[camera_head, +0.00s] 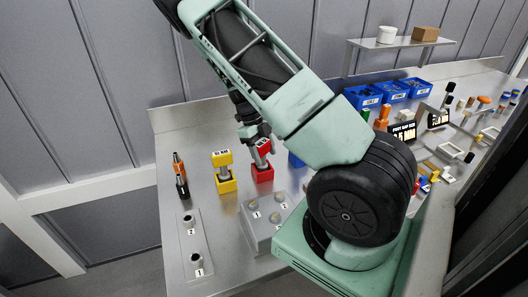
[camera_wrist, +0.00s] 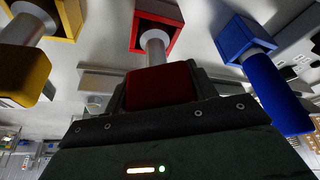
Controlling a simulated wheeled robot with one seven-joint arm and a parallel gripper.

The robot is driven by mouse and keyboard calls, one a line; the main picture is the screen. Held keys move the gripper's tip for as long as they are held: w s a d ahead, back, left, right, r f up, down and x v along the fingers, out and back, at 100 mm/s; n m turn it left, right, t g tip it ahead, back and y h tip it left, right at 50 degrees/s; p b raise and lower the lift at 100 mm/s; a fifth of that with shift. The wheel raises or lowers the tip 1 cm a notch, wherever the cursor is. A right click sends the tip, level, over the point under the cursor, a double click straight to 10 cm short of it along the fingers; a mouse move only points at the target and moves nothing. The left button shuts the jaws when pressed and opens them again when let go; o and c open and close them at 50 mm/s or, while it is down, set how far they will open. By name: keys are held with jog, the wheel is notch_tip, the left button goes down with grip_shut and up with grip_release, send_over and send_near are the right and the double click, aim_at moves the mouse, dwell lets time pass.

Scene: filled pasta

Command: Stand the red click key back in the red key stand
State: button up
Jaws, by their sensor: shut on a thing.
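The red click key (camera_head: 263,147) has a red head and a grey metal shaft. My gripper (camera_head: 258,139) is shut on its head; in the wrist view the head (camera_wrist: 160,84) sits between the fingers. The red key stand (camera_head: 262,174) is on the bench directly below. In the wrist view the shaft (camera_wrist: 154,48) reaches the open square of the red stand (camera_wrist: 176,40). The shaft's end is at or inside the stand; how deep it sits I cannot tell. The key looks slightly tilted in the head view.
A yellow key (camera_head: 222,158) stands in its yellow stand (camera_head: 226,184) to the left. A blue key (camera_wrist: 275,90) and blue stand (camera_wrist: 234,38) are on the other side. A grey block with numbered buttons (camera_head: 262,222) lies in front. Blue bins (camera_head: 362,97) stand farther right.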

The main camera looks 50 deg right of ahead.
jog(key=o, duration=1.2)
jog(key=b+v, duration=0.3)
jog(key=v, duration=1.4)
jog(key=shift+r, duration=0.25)
